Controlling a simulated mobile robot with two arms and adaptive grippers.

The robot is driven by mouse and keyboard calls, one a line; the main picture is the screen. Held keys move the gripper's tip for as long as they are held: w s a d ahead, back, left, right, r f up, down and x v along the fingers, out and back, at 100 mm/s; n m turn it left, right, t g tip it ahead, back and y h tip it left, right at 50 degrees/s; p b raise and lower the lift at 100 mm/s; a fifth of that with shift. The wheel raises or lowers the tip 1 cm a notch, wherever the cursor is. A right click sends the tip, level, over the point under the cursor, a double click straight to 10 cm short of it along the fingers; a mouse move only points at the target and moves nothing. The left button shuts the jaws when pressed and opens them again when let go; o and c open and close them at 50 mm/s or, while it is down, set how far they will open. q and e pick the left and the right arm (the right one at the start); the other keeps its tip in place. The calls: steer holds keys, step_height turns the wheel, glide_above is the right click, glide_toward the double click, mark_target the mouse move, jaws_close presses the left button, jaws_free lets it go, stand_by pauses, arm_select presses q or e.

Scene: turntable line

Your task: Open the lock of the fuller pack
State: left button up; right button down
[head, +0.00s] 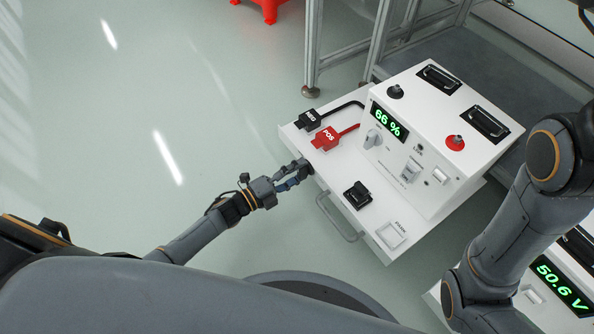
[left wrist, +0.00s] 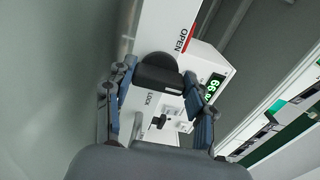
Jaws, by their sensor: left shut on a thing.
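A white pack (head: 420,180) with a green "66 %" display (head: 386,122) stands on a white base. At the base's front left corner my left gripper (head: 298,174) is shut on a dark lock handle, mostly hidden there by the fingers. In the left wrist view the black lock handle (left wrist: 160,74) sits between the fingers of my left gripper (left wrist: 158,80). The words "OPEN" (left wrist: 185,39) and "LOCK" (left wrist: 148,99) are printed on either side of it. A second pack with a green "50.6 V" display (head: 562,287) is partly hidden behind my right arm. My right gripper is out of view.
Black NEG (head: 309,120) and red POS (head: 326,139) plugs lie near the handle. A grey pull handle (head: 340,218) juts from the base's front edge. A black latch (head: 357,195) sits on the base. A metal frame (head: 312,50) stands behind; floor at left is clear.

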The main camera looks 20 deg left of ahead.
arm_select(q)
steer(key=o, duration=1.2)
steer(key=shift+c, duration=0.2)
steer(key=v, duration=1.2)
